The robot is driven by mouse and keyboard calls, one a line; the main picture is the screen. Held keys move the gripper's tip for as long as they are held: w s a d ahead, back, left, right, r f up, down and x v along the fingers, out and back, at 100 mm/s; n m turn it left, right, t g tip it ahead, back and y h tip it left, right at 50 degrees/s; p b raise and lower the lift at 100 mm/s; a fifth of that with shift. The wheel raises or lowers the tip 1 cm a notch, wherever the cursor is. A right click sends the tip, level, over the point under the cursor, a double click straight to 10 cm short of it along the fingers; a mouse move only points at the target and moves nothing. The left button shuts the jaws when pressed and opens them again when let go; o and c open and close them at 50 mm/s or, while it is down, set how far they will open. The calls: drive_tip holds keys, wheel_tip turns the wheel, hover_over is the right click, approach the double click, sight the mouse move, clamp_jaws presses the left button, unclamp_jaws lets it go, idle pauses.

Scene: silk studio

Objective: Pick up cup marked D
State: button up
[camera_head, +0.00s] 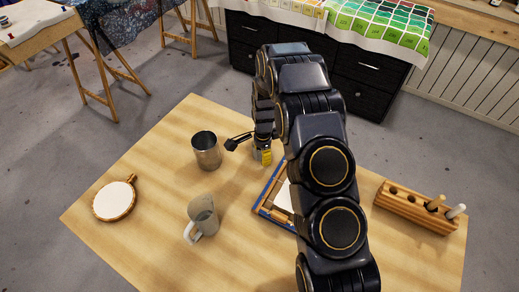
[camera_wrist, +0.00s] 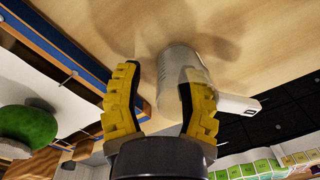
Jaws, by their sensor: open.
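In the wrist view, a pale grey cup (camera_wrist: 178,70) stands on the table beyond the fingers. A pale flat part with a small dark mark (camera_wrist: 236,103) sticks out to its right; I cannot read the mark. My gripper (camera_wrist: 160,100) is open, with yellow ridged fingers. The right finger covers part of the cup, and the left finger is apart from it. In the head view my gripper (camera_head: 262,154) is low over the table's far part, mostly hidden by my arm. A metal cup (camera_head: 207,152) and a grey mug with a pale handle (camera_head: 203,218) stand to its left; no letter is readable on them.
A round white hoop (camera_head: 114,201) lies at the table's left. A blue-edged wooden frame (camera_head: 265,205) lies partly under my arm. A wooden rack (camera_head: 415,205) with sticks stands at the right. The wood table (camera_head: 160,250) is bare at front left.

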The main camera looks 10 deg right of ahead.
clamp_jaws()
